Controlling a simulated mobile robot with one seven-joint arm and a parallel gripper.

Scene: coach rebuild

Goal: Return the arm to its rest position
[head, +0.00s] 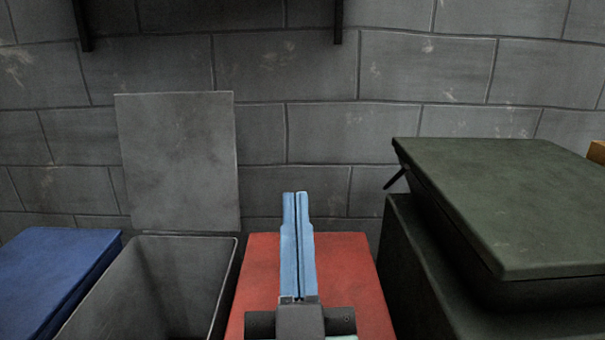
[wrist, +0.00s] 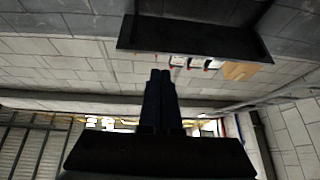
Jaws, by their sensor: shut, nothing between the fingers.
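My gripper (head: 296,196) shows in the head view as two light-blue fingers pressed together, with a thin dark seam between them. It is shut and empty, and points up and away in front of a red box top (head: 350,272). In the wrist view my gripper (wrist: 161,73) is a dark outline with its fingers side by side. The rest of the arm is mostly out of the head view.
An open grey bin (head: 150,285) with its lid (head: 178,160) raised stands left of the red box. A blue lid (head: 50,275) is at far left. A dark green case (head: 500,200) with a slightly raised lid stands right. A block wall (head: 290,75) is behind. The wrist view shows a dark shelf (wrist: 190,38).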

